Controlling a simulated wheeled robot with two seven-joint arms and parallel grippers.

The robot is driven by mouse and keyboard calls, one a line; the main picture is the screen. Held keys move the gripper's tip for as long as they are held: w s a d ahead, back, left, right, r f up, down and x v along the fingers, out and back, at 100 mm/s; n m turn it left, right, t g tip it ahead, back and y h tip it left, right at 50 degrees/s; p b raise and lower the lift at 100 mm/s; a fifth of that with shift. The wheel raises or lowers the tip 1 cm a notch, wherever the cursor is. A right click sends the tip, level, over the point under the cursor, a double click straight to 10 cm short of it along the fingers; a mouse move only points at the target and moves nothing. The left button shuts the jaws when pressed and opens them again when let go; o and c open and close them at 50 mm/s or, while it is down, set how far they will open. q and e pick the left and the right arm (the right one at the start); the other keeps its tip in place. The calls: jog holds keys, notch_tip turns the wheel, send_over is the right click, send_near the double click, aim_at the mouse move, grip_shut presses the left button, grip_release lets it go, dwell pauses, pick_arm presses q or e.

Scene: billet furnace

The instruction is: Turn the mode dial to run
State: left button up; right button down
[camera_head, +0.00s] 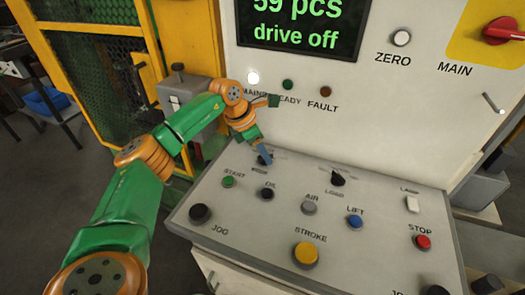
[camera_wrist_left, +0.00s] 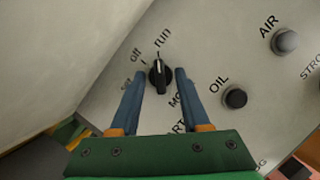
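The mode dial (camera_wrist_left: 159,77) is a black knob on the sloped grey panel, with the labels off and run above it and a partly covered label at its left. Its pale pointer line appears to point up toward the mark under run. In the left wrist view, my left gripper (camera_wrist_left: 159,74) has its two blue fingers on either side of the dial, with small gaps visible. In the head view, my left gripper (camera_head: 265,159) is at the panel's upper left and hides the dial. My right gripper is not in view.
The console (camera_head: 275,221) carries several buttons, including a green start button (camera_head: 228,181), a black oil button (camera_head: 267,193) and a yellow stroke button (camera_head: 306,253). A load knob (camera_head: 338,178) stands to the right. The display (camera_head: 300,25) above reads "drive off".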

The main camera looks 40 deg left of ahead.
aim_at(254, 165)
pick_arm(q)
jog(key=b+v, duration=0.1)
jog(key=v, duration=0.6)
dwell(0.4)
